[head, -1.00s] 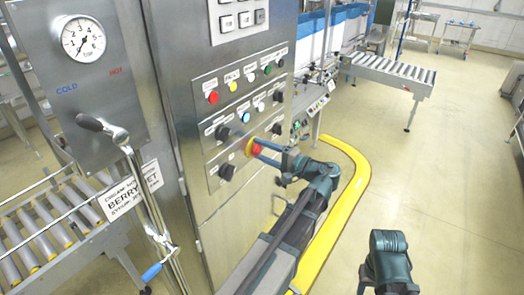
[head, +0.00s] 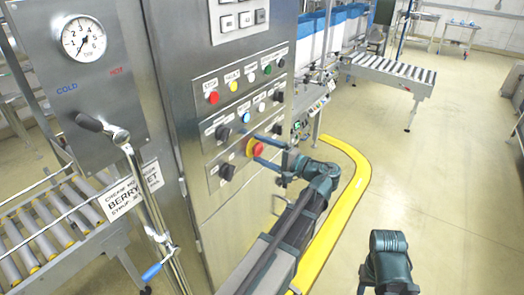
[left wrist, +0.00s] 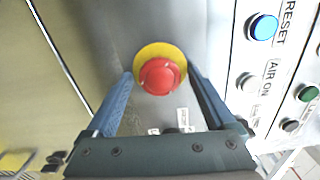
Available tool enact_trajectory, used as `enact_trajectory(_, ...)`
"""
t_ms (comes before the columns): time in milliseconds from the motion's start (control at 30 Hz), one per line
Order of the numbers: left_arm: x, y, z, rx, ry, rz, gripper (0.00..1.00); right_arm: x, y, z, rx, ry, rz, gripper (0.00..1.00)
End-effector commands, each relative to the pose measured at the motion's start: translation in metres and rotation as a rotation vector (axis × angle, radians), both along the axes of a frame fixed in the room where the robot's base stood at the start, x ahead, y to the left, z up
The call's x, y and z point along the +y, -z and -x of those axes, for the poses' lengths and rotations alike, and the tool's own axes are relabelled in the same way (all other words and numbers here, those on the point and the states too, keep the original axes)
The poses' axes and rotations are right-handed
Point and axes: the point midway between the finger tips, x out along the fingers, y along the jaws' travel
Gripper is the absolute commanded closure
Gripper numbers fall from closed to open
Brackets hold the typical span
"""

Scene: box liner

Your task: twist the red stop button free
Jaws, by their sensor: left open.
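The red stop button (head: 257,149) with its yellow collar sits on the lower right of the cabinet's control panel. In the left wrist view the red button (left wrist: 160,76) faces me, centred ahead of the fingers. My left gripper (head: 255,147) is open. Its blue fingers lie on opposite sides of the button, with visible gaps beside the red cap in the wrist view (left wrist: 161,78). I cannot tell exactly how far the tips reach past the cap.
Black knobs (head: 227,172) and a blue button (head: 245,117) lie close by on the panel. A smaller red button (head: 213,97) is on the upper row. A lever (head: 100,127) stands left. A yellow floor rail (head: 345,200) curves right of the cabinet.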

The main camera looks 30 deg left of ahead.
Motion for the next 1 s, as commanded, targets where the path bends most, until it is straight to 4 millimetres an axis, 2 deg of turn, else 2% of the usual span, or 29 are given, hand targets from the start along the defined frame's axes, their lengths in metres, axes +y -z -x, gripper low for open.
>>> enact_trajectory(133,-0.002,0.0,0.0,0.0,0.001,0.0,0.11,0.0,0.0,0.0,0.0,0.0,0.0,0.5)
enact_trajectory(233,-0.011,0.0,0.0,0.0,0.003,0.0,0.11,0.0,0.0,0.0,0.0,0.0,0.0,0.5)
enact_trajectory(700,-0.106,0.0,0.007,0.0,0.003,0.0,0.11,0.0,0.0,0.0,0.0,0.0,0.0,0.5)
enact_trajectory(800,-0.121,0.0,0.008,0.0,0.003,0.0,0.11,0.0,0.0,0.0,0.0,0.0,0.0,0.5)
enact_trajectory(1000,-0.136,0.0,0.01,0.0,0.0,0.0,0.11,0.0,0.0,0.0,0.0,0.0,0.0,0.5)
